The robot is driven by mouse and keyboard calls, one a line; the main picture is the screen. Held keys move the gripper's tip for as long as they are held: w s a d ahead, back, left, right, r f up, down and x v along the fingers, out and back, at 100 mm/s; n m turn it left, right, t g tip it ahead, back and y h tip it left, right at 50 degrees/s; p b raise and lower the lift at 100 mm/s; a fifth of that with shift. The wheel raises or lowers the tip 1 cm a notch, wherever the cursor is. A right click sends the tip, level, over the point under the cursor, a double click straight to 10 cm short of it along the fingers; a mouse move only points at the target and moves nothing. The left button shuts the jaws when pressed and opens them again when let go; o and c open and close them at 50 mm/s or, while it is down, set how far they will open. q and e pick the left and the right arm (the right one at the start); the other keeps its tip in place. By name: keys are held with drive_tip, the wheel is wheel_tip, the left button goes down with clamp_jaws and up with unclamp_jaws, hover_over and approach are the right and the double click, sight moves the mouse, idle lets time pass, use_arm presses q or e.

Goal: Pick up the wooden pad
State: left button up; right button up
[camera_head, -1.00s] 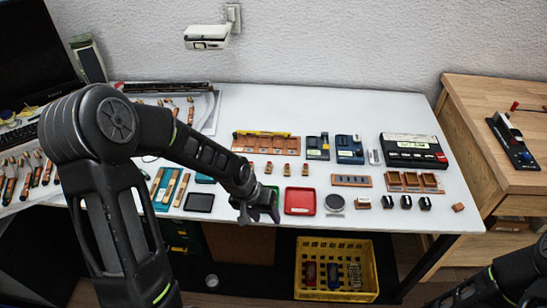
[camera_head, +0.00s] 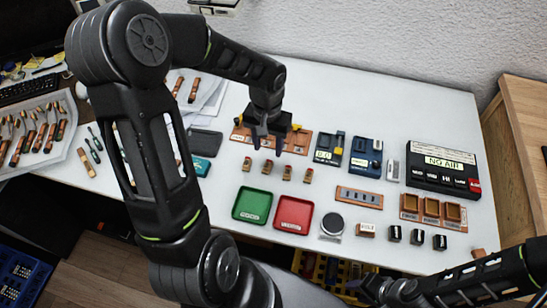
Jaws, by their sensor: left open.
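Several small wooden pieces with reddish tops stand in a row on the white table, such as one (camera_head: 247,164) at the left end, one (camera_head: 287,173) and one (camera_head: 308,175) at the right end. I cannot tell which is the wooden pad. My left gripper (camera_head: 268,146) points down with its fingers apart, above the row and close to the second piece (camera_head: 268,167). Nothing shows between its fingers. It partly hides a long wooden rack (camera_head: 297,141) behind. My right gripper (camera_head: 366,287) is low at the table's front edge; its fingers are too dark to read.
A green tray (camera_head: 252,206) and a red tray (camera_head: 293,214) lie in front of the row. A round dark tin (camera_head: 332,223) and small blocks stand to their right. A black control box (camera_head: 443,168) is at the right.

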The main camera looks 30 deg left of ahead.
sight(267, 164)
use_arm(q)
drive_tip(key=shift+s, duration=0.1)
drive_tip(key=shift+f, duration=1.3)
drive_tip(key=shift+s+a+f+p, duration=0.1)
drive_tip(key=shift+f+p, duration=0.55)
drive_tip(key=shift+f, duration=2)
clamp_jaws()
